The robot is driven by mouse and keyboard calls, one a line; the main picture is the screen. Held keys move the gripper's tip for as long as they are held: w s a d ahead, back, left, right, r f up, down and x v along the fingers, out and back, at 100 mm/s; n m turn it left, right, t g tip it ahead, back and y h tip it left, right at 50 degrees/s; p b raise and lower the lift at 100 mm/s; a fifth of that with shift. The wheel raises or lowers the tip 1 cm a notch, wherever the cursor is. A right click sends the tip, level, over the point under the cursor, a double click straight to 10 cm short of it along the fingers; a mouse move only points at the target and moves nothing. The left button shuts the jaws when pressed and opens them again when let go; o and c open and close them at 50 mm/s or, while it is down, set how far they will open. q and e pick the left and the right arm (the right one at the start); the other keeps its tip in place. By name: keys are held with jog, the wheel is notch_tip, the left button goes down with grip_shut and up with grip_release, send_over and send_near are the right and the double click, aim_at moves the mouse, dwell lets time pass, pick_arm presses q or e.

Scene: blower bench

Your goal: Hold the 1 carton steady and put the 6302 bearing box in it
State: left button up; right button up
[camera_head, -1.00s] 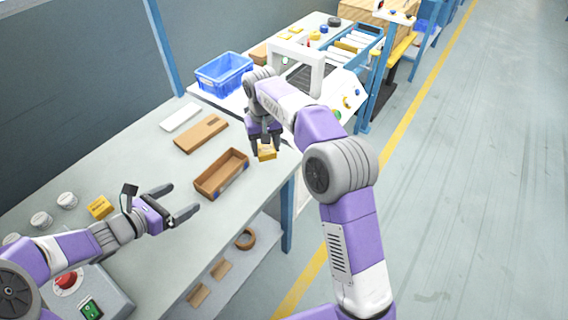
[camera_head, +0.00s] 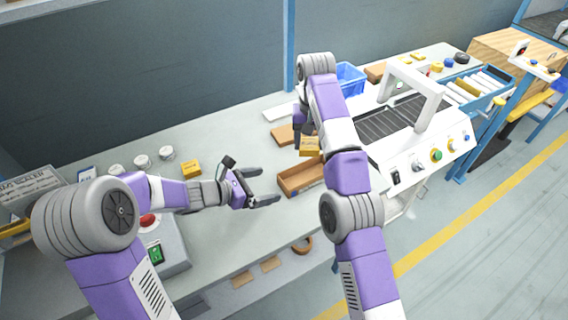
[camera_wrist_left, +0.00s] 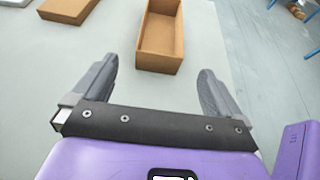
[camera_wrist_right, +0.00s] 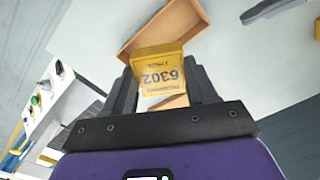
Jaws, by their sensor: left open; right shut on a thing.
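The open brown carton (camera_head: 288,186) sits on the bench, partly hidden by my right arm in the head view. It also shows in the left wrist view (camera_wrist_left: 160,62), just ahead of the left fingers. My left gripper (camera_head: 269,187) is open and empty, left of the carton and apart from it. My right gripper (camera_wrist_right: 163,85) is shut on the yellow 6302 bearing box (camera_wrist_right: 160,72). In the head view the held box (camera_head: 310,147) appears above the carton's far end. Brown cardboard shows behind it in the right wrist view.
A flat brown carton (camera_head: 283,136) lies behind the open one. Another yellow box (camera_head: 191,169) and several white tins (camera_head: 142,161) stand on the left. A blue crate (camera_head: 350,78) stands at the back, with a white machine (camera_head: 420,160) on the right.

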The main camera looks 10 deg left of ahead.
aim_at(300, 154)
pick_arm(q)
jog(key=x, duration=1.1)
jog(key=shift+s, duration=0.1)
jog(key=c, duration=1)
jog(key=shift+o, duration=0.2)
pick_arm(e)
jog(key=f+n, duration=0.1)
jog(key=a+n, duration=0.1)
jog(key=n, duration=0.1)
jog(key=shift+s+a+f+n, duration=0.2)
jog(key=shift+f+n, duration=0.1)
jog(key=shift+f, duration=0.1)
jog(key=shift+s+a+f+n, duration=0.2)
jog(key=shift+s+f+n, duration=0.2)
jog(key=shift+n, duration=0.25)
jog(key=shift+s+a+f+n, duration=0.25)
jog(key=shift+f+n, duration=0.2)
jog(key=shift+n, duration=0.2)
jog(key=shift+f, duration=0.15)
jog(key=shift+f, duration=4.45)
